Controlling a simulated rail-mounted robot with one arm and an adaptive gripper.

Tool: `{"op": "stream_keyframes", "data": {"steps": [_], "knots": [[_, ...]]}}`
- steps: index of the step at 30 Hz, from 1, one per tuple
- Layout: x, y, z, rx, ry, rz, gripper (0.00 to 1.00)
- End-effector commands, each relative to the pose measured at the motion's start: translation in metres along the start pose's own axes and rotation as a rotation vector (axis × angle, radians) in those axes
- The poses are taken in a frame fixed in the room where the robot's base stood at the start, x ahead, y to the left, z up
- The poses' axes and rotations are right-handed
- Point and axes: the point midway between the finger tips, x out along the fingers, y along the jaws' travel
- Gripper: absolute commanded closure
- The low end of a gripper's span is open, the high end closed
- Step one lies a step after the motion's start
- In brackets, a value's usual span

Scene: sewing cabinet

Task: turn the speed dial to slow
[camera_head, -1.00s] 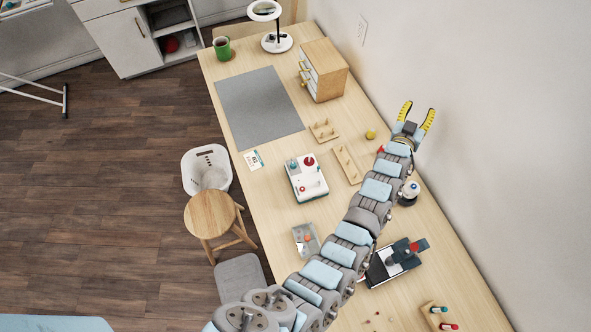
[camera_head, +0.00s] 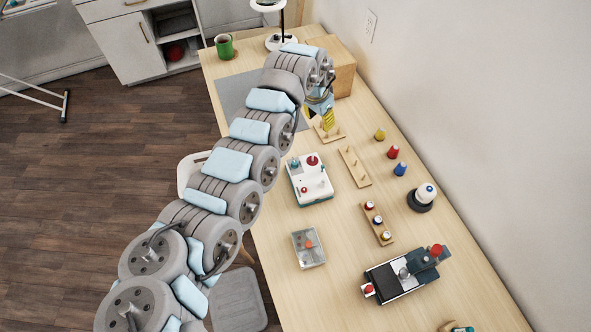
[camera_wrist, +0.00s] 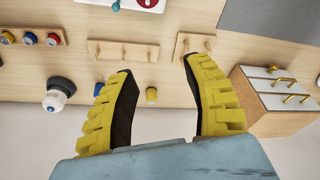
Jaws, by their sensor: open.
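A white box (camera_head: 312,186) with a teal base sits on the table in the head view. It bears a large red knob (camera_head: 313,160), a teal knob (camera_head: 294,163) and a small red part at its front. I cannot tell which part is the speed dial or read any marking. My gripper (camera_head: 322,114) is beyond the box, over the table near a small peg rack (camera_head: 328,132). Its yellow fingers (camera_wrist: 160,78) are apart and empty.
A black and white machine (camera_head: 395,275) with red knobs stands nearer me. A rack of spools (camera_head: 377,223), an empty peg rack (camera_head: 354,166), loose cones and a white-topped spool (camera_head: 426,195) lie to the right. A wooden drawer box (camera_head: 345,82) stands behind my gripper.

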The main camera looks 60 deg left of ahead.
Motion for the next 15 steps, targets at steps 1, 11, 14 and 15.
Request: {"op": "stream_keyframes", "data": {"steps": [1, 11, 14, 15], "knots": [[0.000, -0.011, 0.022, 0.000, -0.057, -0.005, 0.50], [-0.007, -0.027, 0.080, 0.003, -0.220, 0.008, 0.50], [0.004, -0.026, 0.082, 0.004, -0.220, 0.009, 0.50], [0.010, -0.026, 0.083, 0.004, -0.220, 0.009, 0.50]]}}
